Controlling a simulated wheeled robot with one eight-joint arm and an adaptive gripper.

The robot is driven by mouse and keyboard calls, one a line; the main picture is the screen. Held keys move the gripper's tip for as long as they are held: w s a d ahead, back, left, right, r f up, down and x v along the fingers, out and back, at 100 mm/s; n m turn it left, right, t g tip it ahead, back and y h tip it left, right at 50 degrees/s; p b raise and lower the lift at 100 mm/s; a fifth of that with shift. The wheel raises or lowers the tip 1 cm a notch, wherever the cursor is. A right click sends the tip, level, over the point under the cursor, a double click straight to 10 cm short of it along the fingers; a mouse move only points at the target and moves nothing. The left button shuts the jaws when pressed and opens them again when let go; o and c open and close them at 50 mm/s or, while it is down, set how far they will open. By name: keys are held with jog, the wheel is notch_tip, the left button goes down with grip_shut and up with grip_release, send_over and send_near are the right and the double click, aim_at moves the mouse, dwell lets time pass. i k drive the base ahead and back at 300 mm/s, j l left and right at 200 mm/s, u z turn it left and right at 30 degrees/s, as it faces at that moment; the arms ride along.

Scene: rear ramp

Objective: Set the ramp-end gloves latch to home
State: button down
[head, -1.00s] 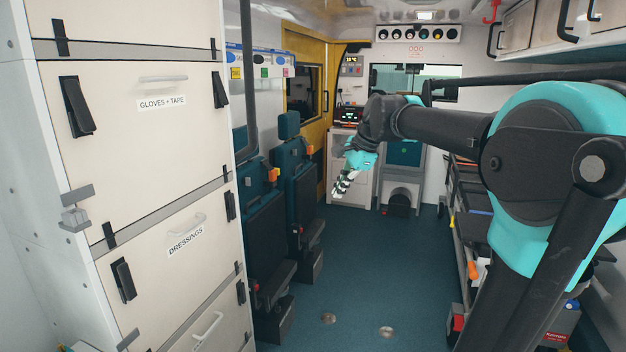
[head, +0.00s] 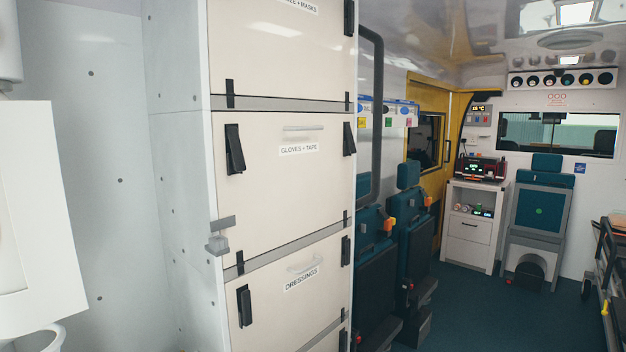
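The gloves and tape front (head: 285,195) is a cream panel in the tall cabinet, with its label under a pale handle (head: 303,128). It carries two black latches near its upper corners. The left latch (head: 235,149), at the cabinet's nearer edge, is a long paddle tilted slightly from upright. The right latch (head: 349,138) is at the far edge and looks smaller. The frames do not show clearly how either latch is seated. My gripper and arm are not in view now.
The dressings front (head: 300,295) is below, another front (head: 275,50) above. A grey bracket (head: 218,243) juts from the cabinet's near edge. A white wall-mounted unit (head: 35,200) stands at the left. Teal seats (head: 410,235) stand beyond the cabinet. Open floor (head: 475,310) lies to their right.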

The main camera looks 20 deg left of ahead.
aim_at(237, 158)
jog(key=u, duration=1.65)
